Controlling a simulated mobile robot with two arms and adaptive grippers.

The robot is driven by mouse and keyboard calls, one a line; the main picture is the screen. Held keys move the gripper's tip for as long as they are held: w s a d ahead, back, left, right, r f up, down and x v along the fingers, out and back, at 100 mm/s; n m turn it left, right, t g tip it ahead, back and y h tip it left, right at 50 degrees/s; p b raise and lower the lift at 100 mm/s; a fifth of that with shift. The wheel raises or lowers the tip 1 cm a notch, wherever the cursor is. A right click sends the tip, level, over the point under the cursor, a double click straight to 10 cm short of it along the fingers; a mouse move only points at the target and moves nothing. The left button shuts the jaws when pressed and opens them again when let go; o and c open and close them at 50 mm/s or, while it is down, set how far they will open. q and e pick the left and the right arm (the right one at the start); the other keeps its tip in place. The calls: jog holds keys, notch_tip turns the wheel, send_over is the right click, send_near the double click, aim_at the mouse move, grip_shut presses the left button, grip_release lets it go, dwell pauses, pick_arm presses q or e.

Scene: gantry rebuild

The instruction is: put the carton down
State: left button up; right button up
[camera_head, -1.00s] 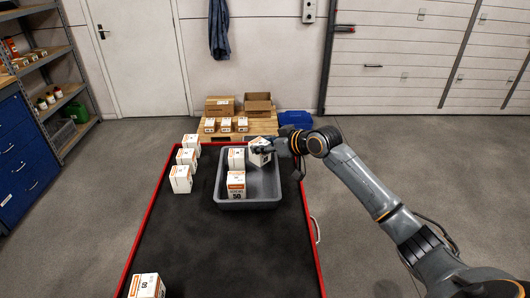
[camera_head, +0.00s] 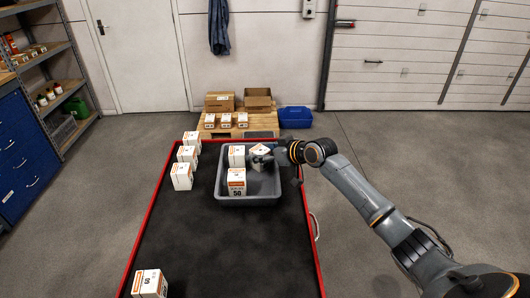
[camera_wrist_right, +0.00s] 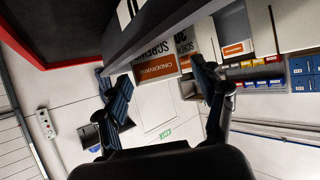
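The carton (camera_head: 260,151), white with a printed face, is inside the right part of the grey tote (camera_head: 248,202). It sits turned at an angle. My right gripper (camera_head: 262,159) reaches in over the tote's right rim, with its fingers around the carton and partly covering it. In the right wrist view, the two fingers (camera_wrist_right: 160,72) are apart, with an orange-labelled white carton face (camera_wrist_right: 155,67) between them. The tote's rim hides part of that face. Whether the carton's base touches the tote floor is hidden. My left gripper is not in view.
Two other cartons stand in the tote's left part: one behind (camera_head: 236,156), one in front (camera_head: 236,181). Several cartons (camera_head: 182,177) line the red-edged black table's left side, and one (camera_head: 149,284) is at its near left corner. The table in front of the tote is clear.

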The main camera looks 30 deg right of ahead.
jog(key=shift+r, duration=0.2)
jog(key=b+v, duration=0.2)
jog(key=v, duration=1)
jog(key=shift+f, duration=0.1)
